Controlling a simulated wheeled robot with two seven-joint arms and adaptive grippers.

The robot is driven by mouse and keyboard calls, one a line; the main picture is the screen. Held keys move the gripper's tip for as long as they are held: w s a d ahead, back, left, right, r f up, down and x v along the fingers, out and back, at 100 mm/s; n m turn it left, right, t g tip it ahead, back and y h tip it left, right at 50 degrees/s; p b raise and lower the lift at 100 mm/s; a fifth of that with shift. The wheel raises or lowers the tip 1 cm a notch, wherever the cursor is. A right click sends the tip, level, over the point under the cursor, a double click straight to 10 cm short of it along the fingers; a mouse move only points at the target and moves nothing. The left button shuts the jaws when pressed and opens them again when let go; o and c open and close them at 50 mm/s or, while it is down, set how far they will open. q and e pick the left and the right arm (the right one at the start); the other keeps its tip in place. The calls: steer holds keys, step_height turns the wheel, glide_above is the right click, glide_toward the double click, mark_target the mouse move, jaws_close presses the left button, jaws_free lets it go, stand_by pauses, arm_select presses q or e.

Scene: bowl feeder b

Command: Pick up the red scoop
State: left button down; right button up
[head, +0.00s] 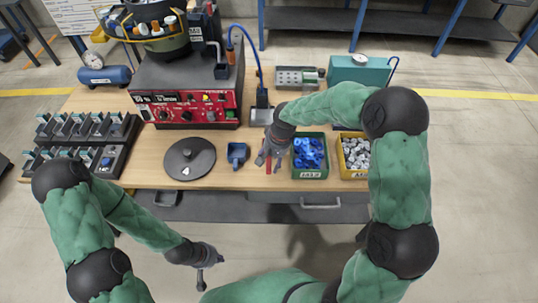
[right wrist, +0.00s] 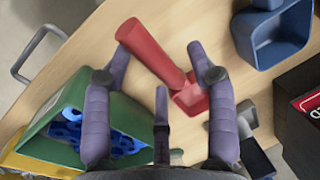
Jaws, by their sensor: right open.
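The red scoop (right wrist: 148,48) lies on the wooden table, with its round handle toward the table's front edge and its small pan (right wrist: 190,98) farther in. My right gripper (right wrist: 158,48) is open above it. In the right wrist view the handle shows between the two fingers, with a gap on both sides; I see no grip on it. In the head view the right gripper (head: 270,154) largely hides the scoop. My left gripper (head: 208,268) hangs in front of the table, away from the scoop; its finger opening is unclear.
A dark round disc (head: 189,158) and the red-fronted feeder (head: 190,108) are farther left.

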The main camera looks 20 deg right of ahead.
steer(key=shift+a+f, duration=0.1)
steer(key=shift+f, duration=0.65)
steer(key=shift+r, duration=0.1)
jaws_close()
steer(key=shift+r, duration=0.1)
